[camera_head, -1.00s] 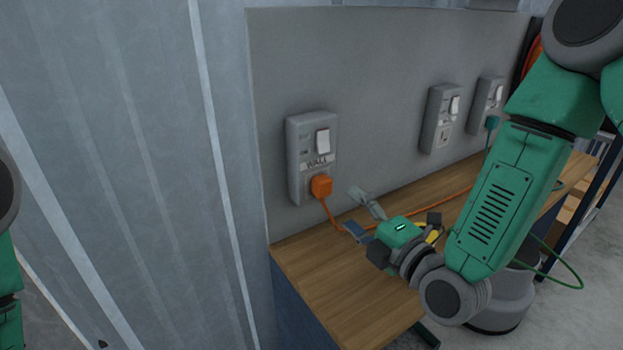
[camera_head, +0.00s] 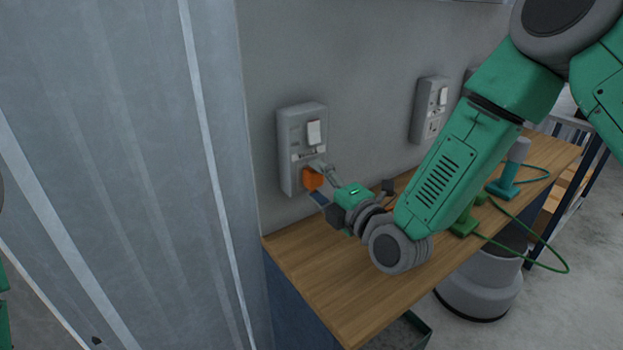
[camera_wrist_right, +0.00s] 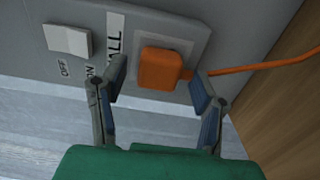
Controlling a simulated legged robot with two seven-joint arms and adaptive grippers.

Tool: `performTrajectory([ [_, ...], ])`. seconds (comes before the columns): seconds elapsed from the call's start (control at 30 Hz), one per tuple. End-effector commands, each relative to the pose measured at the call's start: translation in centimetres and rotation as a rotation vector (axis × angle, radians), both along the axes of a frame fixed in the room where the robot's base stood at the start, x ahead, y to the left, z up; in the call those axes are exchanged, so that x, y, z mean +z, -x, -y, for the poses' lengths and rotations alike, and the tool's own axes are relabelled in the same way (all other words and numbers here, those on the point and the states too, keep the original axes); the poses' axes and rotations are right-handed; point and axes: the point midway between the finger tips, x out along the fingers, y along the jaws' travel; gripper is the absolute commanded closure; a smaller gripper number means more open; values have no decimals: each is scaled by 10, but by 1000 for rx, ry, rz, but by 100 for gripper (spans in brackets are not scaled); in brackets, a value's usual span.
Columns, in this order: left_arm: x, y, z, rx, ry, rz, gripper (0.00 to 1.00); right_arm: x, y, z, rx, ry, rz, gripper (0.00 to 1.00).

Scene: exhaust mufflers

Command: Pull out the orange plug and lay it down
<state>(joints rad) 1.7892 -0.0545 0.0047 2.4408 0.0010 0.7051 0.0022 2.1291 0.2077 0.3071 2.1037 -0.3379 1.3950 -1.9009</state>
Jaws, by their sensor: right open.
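The orange plug (camera_head: 312,179) sits in the lower part of the left wall socket box (camera_head: 290,150). In the right wrist view the plug (camera_wrist_right: 161,68) is seated in the socket plate, with its orange cord (camera_wrist_right: 255,66) running off to the right. My right gripper (camera_head: 323,183) is open at the plug. In the wrist view its fingers (camera_wrist_right: 160,88) stand apart, one on each side of the plug, with a gap visible on the left side. My left gripper is not in view; only a bit of my left arm shows at the left edge.
A wooden bench (camera_head: 340,285) runs under the sockets, with clear space at its front left. Another socket box (camera_head: 430,110) is further right. A corrugated metal wall (camera_head: 120,170) closes the left.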

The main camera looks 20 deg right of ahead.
Motion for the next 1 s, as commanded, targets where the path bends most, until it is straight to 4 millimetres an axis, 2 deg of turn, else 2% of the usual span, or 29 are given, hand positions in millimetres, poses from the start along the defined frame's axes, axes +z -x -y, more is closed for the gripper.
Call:
performTrajectory([
  [0.23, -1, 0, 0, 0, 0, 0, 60, 0, -12, -4, -1, 0, 0, 45],
  [1.0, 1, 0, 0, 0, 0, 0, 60, 2, -13, -4, 0, 0, 0, 45],
])
